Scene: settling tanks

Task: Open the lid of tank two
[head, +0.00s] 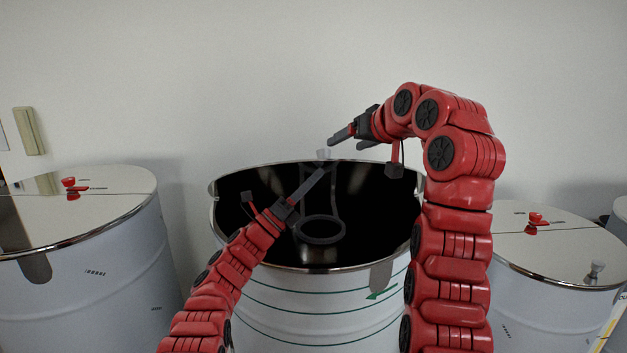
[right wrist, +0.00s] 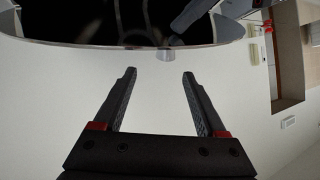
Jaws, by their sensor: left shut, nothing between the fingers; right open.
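Three large white tanks stand in a row in the head view. The middle tank (head: 300,296) has a metal rim, green lines and a green arrow; its top shows black, with a grey ring (head: 319,242) in it. A small grey knob (head: 323,155) sits at its back rim. The left tank's lid (head: 110,190) and right tank's lid (head: 520,255) are shiny and flat, each with a red knob. I cannot tell which is tank two. My left gripper (head: 321,172) is shut and empty over the middle tank. My right gripper (head: 345,141) is open above its back rim, the knob (right wrist: 165,54) ahead of its fingers.
A plain wall (head: 250,70) stands close behind the tanks. Part of another tank (head: 621,208) shows at the far right.

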